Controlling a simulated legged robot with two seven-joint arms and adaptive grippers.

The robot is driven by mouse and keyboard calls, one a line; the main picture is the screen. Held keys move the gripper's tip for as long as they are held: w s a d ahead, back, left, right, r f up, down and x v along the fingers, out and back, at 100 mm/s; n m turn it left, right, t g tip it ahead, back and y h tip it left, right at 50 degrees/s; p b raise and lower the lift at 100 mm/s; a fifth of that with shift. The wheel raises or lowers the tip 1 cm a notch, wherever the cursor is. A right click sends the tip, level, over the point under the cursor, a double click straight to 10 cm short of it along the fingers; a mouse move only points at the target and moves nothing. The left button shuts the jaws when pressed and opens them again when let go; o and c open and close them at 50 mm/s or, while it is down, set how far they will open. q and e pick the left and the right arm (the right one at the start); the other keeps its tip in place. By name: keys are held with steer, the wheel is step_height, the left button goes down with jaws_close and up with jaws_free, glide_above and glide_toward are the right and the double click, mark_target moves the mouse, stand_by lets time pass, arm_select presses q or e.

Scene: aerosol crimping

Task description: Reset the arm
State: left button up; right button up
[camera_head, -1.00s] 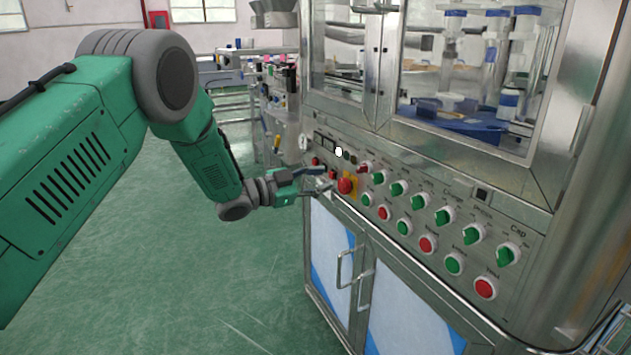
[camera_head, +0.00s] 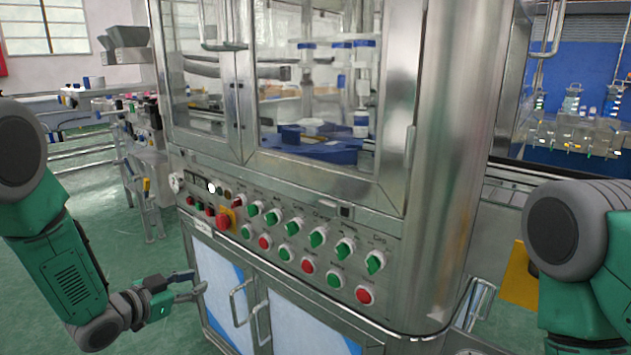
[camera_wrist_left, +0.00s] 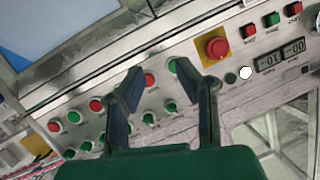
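My left arm comes in from the left in the head view. Its gripper (camera_head: 192,285) is in front of the steel machine (camera_head: 440,150), to the lower left of the control panel (camera_head: 225,198). The fingers are apart with nothing between them. In the left wrist view the two fingers (camera_wrist_left: 158,72) are also spread and empty, and the panel lies beyond them. The red emergency button on its yellow base (camera_head: 224,219) also shows in the left wrist view (camera_wrist_left: 216,47). My right arm shows at the right edge of the head view; its gripper is out of the picture.
The panel carries several green knobs (camera_head: 318,237) and red buttons (camera_head: 364,295). Cabinet doors with metal handles (camera_head: 238,302) are below it, close to my left gripper. A shelf with small items stands at the back left. Green floor (camera_head: 130,240) is free on the left.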

arm_select(q)
steer(key=s+d+f+n+g+y+p, duration=0.1)
steer(key=s+f+n+g+y, duration=0.2)
steer(key=s+f, duration=0.65)
steer(key=s+d+f+n+g+y+p, duration=0.15)
steer(key=s+f+n+g, duration=0.35)
steer(key=s, duration=0.8)
steer(key=s+a+f+g+y, duration=0.1)
steer(key=s+g, duration=0.3)
steer(key=s, duration=1.6)
steer(key=shift+a+f+g+y+p, duration=0.3)
steer(key=shift+y+p, duration=0.1)
steer(key=shift+y, duration=0.25)
